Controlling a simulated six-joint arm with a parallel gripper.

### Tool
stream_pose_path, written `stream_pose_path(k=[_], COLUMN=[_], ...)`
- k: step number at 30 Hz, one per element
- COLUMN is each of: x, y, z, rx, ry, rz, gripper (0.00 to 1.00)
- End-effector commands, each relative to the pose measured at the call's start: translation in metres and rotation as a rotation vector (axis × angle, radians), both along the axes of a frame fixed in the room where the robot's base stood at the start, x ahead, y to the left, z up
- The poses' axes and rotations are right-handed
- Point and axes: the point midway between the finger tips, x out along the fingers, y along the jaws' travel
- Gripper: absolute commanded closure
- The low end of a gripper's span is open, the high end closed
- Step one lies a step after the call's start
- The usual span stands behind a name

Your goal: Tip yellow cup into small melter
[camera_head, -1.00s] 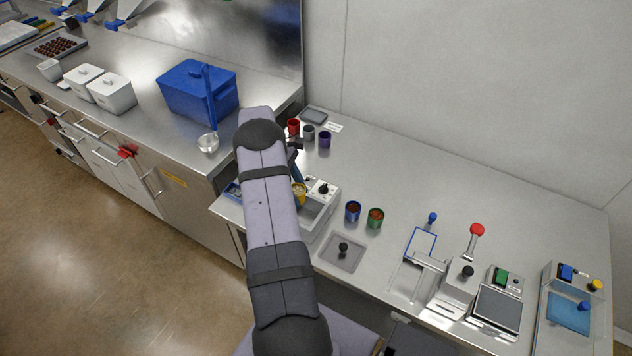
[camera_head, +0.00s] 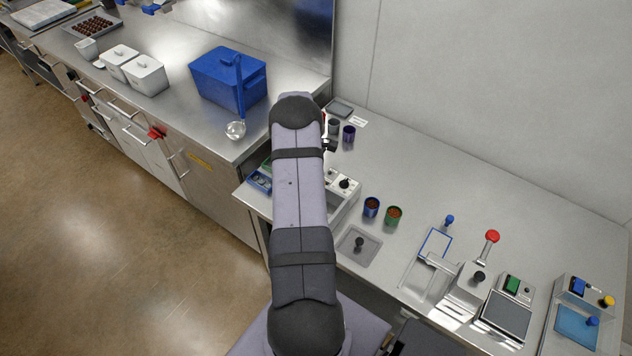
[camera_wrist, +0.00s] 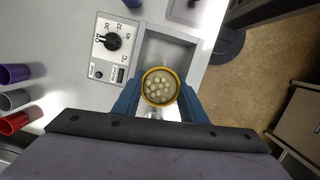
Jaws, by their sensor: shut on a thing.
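The yellow cup (camera_wrist: 148,86) is in the wrist view, seen from above, with several pale round pieces inside. My gripper (camera_wrist: 160,98) is shut on it, with a blue finger on each side. The cup looks upright. The small melter (camera_wrist: 108,45) has a white panel with a black dial and a grey open well (camera_wrist: 165,52), which lies beneath and beside the cup in the picture. I cannot tell the cup's height above it. In the head view the melter (camera_head: 346,183) shows partly behind my arm, and the cup and gripper are hidden there.
A blue cup (camera_head: 371,207) and a green cup (camera_head: 393,215) with brown contents stand right of the melter. A grey lid with a black knob (camera_head: 359,244) lies in front. A purple cup (camera_head: 349,133) and a grey cup (camera_head: 333,127) stand at the back, with a red cup (camera_wrist: 14,123).

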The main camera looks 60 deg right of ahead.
Motion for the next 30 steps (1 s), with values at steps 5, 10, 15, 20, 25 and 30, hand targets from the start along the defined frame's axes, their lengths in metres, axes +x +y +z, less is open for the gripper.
stream_pose_path(k=[5,10,15,20,25,30], x=[-0.0011,-0.0013,-0.0004,-0.0009,0.0008,0.0006], y=[0.0003,0.0003,0.0005,-0.0011,-0.0008,-0.0007], z=[0.0043,0.0035,0.0023,0.0037,0.0004,0.0005], rx=[0.001,0.001,0.001,-0.006,-0.003,-0.001], ry=[-0.083,-0.181,-0.300,-0.380,-0.406,-0.434], rz=[-0.003,-0.005,-0.005,-0.008,-0.004,-0.004], gripper=[0.85,0.85,0.85,0.85,0.85,0.85])
